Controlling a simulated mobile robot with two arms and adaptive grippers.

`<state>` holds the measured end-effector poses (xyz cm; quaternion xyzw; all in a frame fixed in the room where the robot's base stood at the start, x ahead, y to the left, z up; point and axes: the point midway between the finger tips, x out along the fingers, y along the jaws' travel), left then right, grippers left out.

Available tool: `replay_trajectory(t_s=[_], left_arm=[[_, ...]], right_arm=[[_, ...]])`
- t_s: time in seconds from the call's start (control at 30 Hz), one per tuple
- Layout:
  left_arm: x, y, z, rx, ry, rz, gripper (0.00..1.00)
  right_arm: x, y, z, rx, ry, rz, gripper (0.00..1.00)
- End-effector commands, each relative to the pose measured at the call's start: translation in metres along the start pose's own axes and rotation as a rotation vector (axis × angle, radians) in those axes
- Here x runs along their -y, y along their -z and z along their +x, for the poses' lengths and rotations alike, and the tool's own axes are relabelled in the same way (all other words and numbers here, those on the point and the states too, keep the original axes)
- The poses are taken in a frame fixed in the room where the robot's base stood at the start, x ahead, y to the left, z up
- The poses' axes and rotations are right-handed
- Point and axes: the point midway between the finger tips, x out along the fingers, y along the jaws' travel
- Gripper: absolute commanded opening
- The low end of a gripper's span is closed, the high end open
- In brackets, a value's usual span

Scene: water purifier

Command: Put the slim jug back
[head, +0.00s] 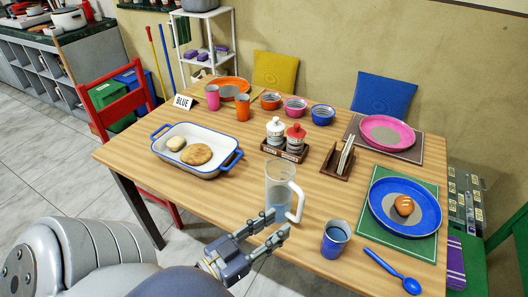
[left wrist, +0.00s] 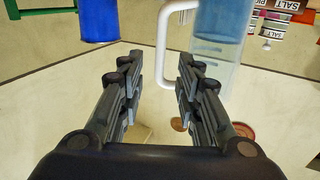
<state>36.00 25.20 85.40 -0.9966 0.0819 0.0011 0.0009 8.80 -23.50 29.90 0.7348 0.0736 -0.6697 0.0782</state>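The slim jug (head: 280,182) is clear, holds water and has a white handle (head: 297,205) on its right side. It stands upright on the table near the front edge. My left gripper (head: 276,222) is just in front of the jug's lower part, its two fingers spread and empty. In the left wrist view the jug (left wrist: 222,45) shows upside down at the upper right. Its handle (left wrist: 162,45) appears beyond the gap between the fingertips (left wrist: 157,65); I cannot tell whether they touch it. My right gripper is not in view.
A blue cup (head: 336,238) stands close to the right of my gripper. A shaker rack (head: 284,151) and a napkin holder (head: 337,163) stand behind the jug. A white-and-blue baking dish (head: 206,168) is to the left, a blue plate (head: 378,208) to the right.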

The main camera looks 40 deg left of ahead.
Motion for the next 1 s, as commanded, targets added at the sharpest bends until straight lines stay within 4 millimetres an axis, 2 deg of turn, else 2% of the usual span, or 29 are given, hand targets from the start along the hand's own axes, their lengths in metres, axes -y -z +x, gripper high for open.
replay_trajectory(t_s=[0.1,0.27,1.0], left_arm=[[0.0,-0.002,-0.014,0.003,0.001,0.0,0.32],[0.0,-0.001,-0.022,0.001,0.0,0.001,0.32],[0.0,0.0,-0.023,0.001,0.0,0.001,0.32]], right_arm=[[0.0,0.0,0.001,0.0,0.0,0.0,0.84],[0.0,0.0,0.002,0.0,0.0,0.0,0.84],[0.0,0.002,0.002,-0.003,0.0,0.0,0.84]])
